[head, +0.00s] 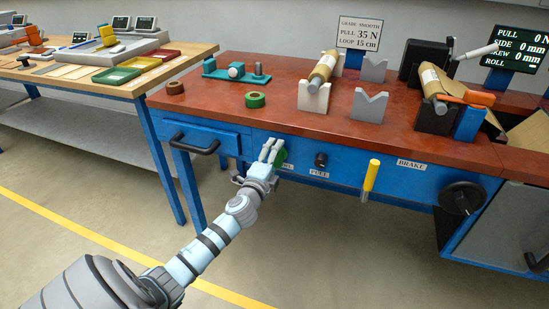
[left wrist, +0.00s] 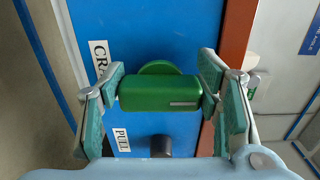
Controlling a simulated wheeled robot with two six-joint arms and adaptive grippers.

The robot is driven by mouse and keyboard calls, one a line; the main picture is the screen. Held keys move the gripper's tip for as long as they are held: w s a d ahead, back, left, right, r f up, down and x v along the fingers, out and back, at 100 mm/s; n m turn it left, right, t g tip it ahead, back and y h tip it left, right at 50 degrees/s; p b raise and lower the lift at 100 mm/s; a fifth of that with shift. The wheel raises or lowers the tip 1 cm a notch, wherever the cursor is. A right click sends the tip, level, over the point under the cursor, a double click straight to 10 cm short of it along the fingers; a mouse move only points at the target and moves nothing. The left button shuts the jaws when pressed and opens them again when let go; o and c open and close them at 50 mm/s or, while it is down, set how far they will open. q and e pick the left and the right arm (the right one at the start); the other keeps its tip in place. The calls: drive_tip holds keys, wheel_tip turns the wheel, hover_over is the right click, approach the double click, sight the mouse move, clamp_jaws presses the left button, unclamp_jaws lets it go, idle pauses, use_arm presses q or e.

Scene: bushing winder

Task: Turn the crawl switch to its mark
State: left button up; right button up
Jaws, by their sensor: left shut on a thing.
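The crawl switch is a green knob (head: 282,157) on the blue front panel of the red-topped bench, partly hidden behind my left gripper (head: 270,158). In the left wrist view its green bar (left wrist: 160,93) lies level across the picture, with a pale line near its right end. The left gripper (left wrist: 163,92) is shut on the knob, with one finger pad at each end of the bar. A label starting "CR" (left wrist: 98,58) is partly covered by the left finger. I cannot make out the mark that the switch turns to. My right gripper is not in view.
A dark knob (head: 321,160) above a PULL label sits right of the switch. Farther right are a yellow lever (head: 371,175), a BRAKE label (head: 411,164) and a black handwheel (head: 462,198). A drawer with a dark handle (head: 195,143) is at the left.

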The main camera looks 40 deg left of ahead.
use_arm(q)
drive_tip(key=shift+f, duration=0.1)
idle(0.4)
drive_tip(key=o, duration=1.2)
drive_tip(key=shift+c, duration=0.2)
drive_tip(key=shift+s, duration=0.1)
drive_tip(key=v, duration=1.2)
